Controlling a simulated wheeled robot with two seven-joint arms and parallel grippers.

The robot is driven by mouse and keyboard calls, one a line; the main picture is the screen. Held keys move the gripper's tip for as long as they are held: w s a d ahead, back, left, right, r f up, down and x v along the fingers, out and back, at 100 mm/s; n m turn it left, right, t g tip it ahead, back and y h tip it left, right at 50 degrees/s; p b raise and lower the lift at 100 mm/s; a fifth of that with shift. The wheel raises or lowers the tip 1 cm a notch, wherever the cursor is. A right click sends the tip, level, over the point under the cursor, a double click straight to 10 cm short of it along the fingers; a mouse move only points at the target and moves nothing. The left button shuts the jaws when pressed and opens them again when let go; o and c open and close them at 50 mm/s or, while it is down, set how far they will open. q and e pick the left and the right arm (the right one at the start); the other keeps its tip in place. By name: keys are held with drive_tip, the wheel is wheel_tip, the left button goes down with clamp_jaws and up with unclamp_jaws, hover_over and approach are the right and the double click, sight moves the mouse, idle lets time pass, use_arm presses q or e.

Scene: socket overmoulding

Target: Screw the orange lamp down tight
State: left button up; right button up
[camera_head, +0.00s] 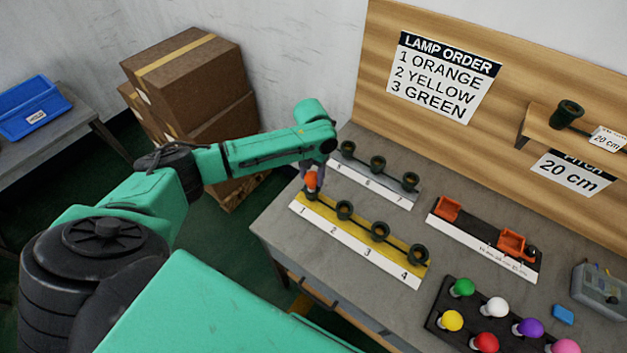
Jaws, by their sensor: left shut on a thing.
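The orange lamp (311,180) is upright at socket position 1, at the left end of the yellow strip (391,246). My left gripper (312,172) reaches down over it from above and is shut on it. The lamp's base and the socket under it are partly hidden, so I cannot tell how deep it sits. Several dark empty sockets (379,231) stand along the rest of the yellow strip, by the numbers 2 to 4. My right gripper is not in view.
A second strip with dark sockets (378,163) lies behind. A black tray (437,319) holds lamps, including green (462,287), white (497,307) and yellow (450,320). A holder with orange parts (512,243) stands at right. A lamp order sign (443,77) hangs on the back board.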

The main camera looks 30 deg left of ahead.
use_arm(q)
drive_tip(key=shift+r+m, duration=0.1)
drive_tip(key=shift+m, duration=0.7)
drive_tip(key=m, duration=0.2)
drive_tip(key=shift+m, duration=0.4)
drive_tip(key=o, duration=1.2)
drive_tip(key=shift+p, duration=0.3)
